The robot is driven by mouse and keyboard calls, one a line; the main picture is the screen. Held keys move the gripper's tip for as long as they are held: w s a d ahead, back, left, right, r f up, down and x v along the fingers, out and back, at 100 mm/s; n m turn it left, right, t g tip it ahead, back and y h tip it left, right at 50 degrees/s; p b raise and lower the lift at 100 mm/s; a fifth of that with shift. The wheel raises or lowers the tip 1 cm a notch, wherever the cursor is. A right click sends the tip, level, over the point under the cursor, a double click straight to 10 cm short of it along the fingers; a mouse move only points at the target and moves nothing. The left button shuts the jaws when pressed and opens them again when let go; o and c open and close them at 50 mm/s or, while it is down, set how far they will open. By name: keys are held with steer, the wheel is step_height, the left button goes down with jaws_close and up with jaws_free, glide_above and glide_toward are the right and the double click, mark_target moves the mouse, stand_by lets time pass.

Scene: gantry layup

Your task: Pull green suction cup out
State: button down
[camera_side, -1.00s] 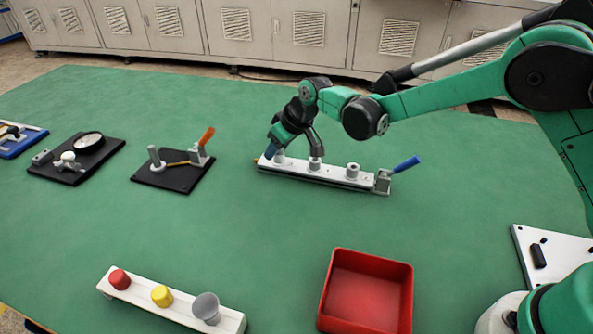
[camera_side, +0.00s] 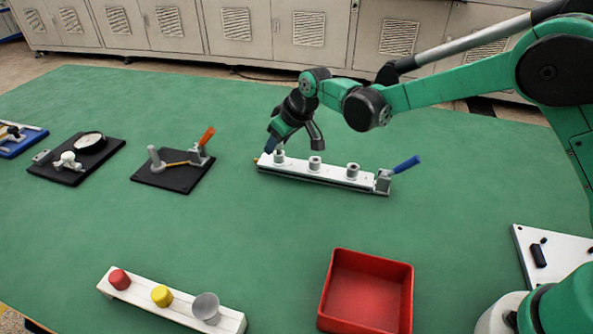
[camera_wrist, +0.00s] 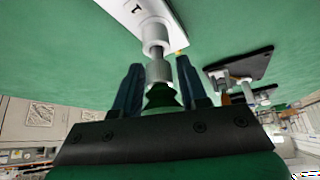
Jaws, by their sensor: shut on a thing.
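The green suction cup (camera_wrist: 160,98) shows in the wrist view as a green cone with a grey collar, between the fingers of my gripper (camera_wrist: 159,66). The gripper is shut on it. The collar lines up with the post at the end marked 1 of the white bar (camera_wrist: 120,8); I cannot tell whether they touch. In the side view my gripper (camera_side: 275,147) is just above the leftmost post of the white bar (camera_side: 333,174), and the cup is hard to make out there.
The bar has two more grey posts and a blue-handled clamp (camera_side: 407,164) at its right end. A red tray (camera_side: 409,300) is at the front. A white strip (camera_side: 138,291) holds red, yellow and grey cups. A black plate with an orange-handled clamp (camera_side: 207,136) stands left.

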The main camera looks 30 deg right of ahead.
steer(key=shift+r, duration=0.6)
steer(key=shift+r, duration=0.35)
steer(key=shift+r, duration=0.1)
steer(key=shift+r, duration=1.75)
